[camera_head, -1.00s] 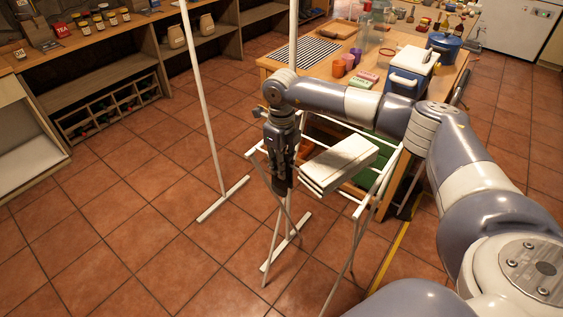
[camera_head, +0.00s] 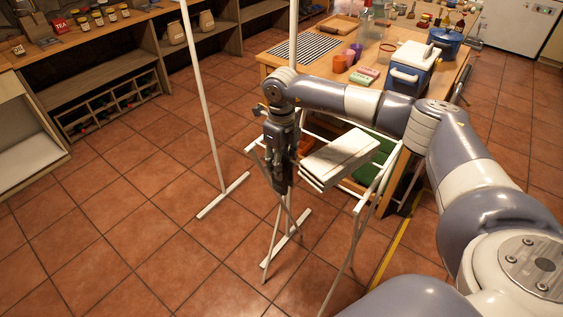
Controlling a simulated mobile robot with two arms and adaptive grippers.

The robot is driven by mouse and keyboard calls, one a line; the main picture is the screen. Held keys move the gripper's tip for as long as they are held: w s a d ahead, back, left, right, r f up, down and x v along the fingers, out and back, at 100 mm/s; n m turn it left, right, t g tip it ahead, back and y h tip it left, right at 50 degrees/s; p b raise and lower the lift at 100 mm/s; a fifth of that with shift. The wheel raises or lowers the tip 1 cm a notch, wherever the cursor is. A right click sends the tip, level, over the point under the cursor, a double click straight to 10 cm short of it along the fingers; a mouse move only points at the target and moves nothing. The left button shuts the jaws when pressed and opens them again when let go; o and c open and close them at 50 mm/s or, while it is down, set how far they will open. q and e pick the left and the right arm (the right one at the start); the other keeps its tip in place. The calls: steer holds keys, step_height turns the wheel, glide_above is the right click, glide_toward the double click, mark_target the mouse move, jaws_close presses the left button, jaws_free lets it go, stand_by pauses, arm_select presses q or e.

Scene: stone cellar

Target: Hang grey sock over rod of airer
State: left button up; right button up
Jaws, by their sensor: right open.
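The white airer (camera_head: 360,207) stands on crossed legs on the tiled floor, right of the middle. A folded pale cloth (camera_head: 340,157) lies over its top rods. My right gripper (camera_head: 281,188) points down at the airer's left end, just left of the cloth. It is open, though its dark fingers look close together from here. I cannot make out a separate grey sock; my arm and gripper hide part of the airer's far side. My left gripper is out of view.
A wooden table (camera_head: 275,62) behind the airer holds a blue and white cool box (camera_head: 409,70), cups and a blue pot (camera_head: 444,43). A white stand (camera_head: 203,110) with floor feet is left of the airer. Open floor lies at the front left.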

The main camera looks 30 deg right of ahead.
step_height(320, 180, up, 12)
stand_by(0.5)
stand_by(0.7)
